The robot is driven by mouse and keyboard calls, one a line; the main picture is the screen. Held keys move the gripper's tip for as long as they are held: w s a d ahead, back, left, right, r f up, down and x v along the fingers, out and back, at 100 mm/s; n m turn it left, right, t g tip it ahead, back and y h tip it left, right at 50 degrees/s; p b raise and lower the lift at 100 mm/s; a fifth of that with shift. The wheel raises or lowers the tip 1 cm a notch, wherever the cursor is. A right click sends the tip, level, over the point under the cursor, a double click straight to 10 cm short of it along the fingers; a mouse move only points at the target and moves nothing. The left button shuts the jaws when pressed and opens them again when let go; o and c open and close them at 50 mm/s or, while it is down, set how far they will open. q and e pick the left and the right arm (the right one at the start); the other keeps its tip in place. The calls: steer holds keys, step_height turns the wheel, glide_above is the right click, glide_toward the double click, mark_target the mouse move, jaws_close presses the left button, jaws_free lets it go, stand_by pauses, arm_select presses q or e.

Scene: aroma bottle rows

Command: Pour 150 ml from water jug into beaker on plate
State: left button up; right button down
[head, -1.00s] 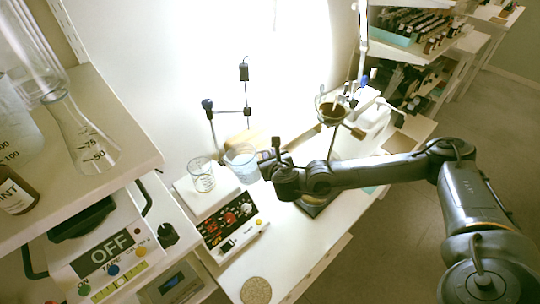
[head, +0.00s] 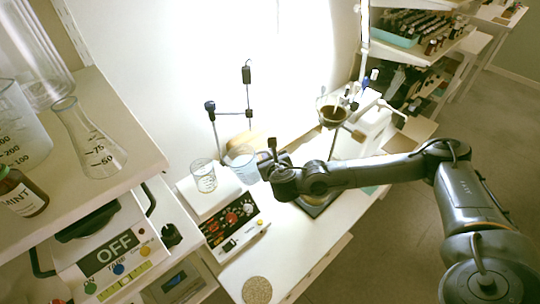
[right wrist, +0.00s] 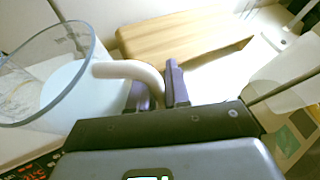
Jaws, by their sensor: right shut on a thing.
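The water jug (head: 242,164) is a clear container with bluish water, held tilted to the left beside the beaker in the head view. In the right wrist view the jug (right wrist: 62,80) fills the left side, with its pale handle (right wrist: 130,70) running to the fingers. My right gripper (head: 268,165) is shut on this handle; its purple fingers also show in the right wrist view (right wrist: 160,88). The beaker (head: 203,175) is small and clear with dark markings, and stands upright on the white plate (head: 222,196) of the hotplate. Its water level is too small to tell. My left gripper is out of view.
The hotplate's control panel (head: 233,221) faces front. A stand with clamps (head: 249,110) rises behind the jug. A glass funnel of brown liquid (head: 332,115) stands farther right. A shelf at left holds a flask (head: 88,140) and a brown bottle (head: 22,193). A round cork mat (head: 257,290) lies in front.

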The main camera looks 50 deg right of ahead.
mark_target(263, 152)
steer(key=shift+w+a+r+p, duration=0.1)
steer(key=shift+r+p, duration=0.25)
steer(key=shift+p, duration=0.05)
steer(key=shift+w+a+r+n+h+p, duration=0.15)
steer(key=shift+r+n+h+p, duration=0.15)
steer(key=shift+p, duration=0.2)
stand_by(0.4)
steer(key=shift+w+a+r+p, duration=0.15)
steer(key=shift+r+p, duration=0.1)
steer(key=shift+p, duration=0.3)
steer(key=shift+w+a+r+n+g+p, duration=0.15)
steer(key=shift+a+r+n+g+p, duration=0.2)
steer(key=shift+p, duration=0.25)
stand_by(0.4)
steer(key=shift+w+r+h+p, duration=0.15)
steer(key=shift+r+h+p, duration=0.15)
steer(key=shift+r+p, duration=0.1)
steer(key=shift+w+a+r+n+p, duration=0.15)
steer(key=shift+a+r+n+p, duration=0.15)
steer(key=shift+p, duration=0.2)
stand_by(0.3)
steer(key=shift+w+a+r+n+g+p, duration=0.25)
steer(key=shift+r+p, duration=0.2)
steer(key=shift+p, duration=0.1)
stand_by(0.3)
steer(key=shift+w+a+r+h+p, duration=0.2)
steer(key=shift+r+h+p, duration=0.1)
steer(key=shift+h+p, duration=0.1)
